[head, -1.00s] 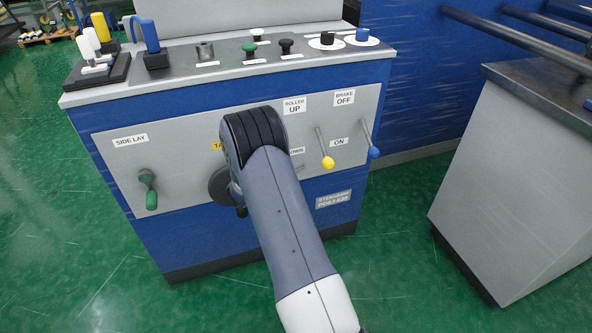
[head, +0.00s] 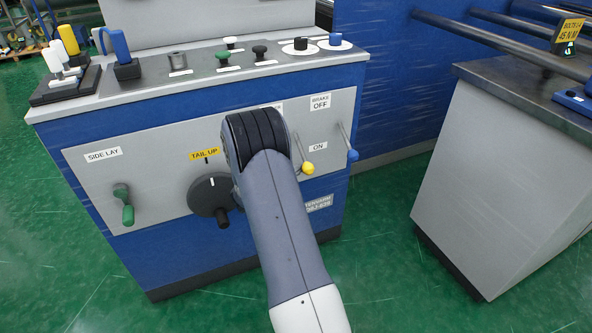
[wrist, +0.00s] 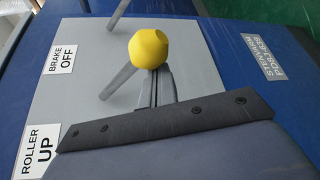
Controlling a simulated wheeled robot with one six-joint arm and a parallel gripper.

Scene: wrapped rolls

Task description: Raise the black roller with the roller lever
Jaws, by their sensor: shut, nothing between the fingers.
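The roller lever with its yellow knob (head: 308,168) hangs downward on the grey front panel of the console. In the wrist view its yellow knob (wrist: 150,48) is large and close, with the shaft (wrist: 118,81) running left toward the panel. My gripper (wrist: 155,90) shows there as narrow dark fingers, shut and empty, beside the knob; whether they touch it I cannot tell. In the head view my arm hides the gripper. The ROLLER UP label (wrist: 40,150) is at the wrist view's lower left. I cannot pick out the black roller.
The brake lever with a blue knob (head: 352,155) hangs just right of the roller lever. A black handwheel (head: 214,195) and a green handle (head: 127,212) are on the panel to the left. A grey cabinet (head: 485,170) stands at right, with green floor (head: 385,225) between.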

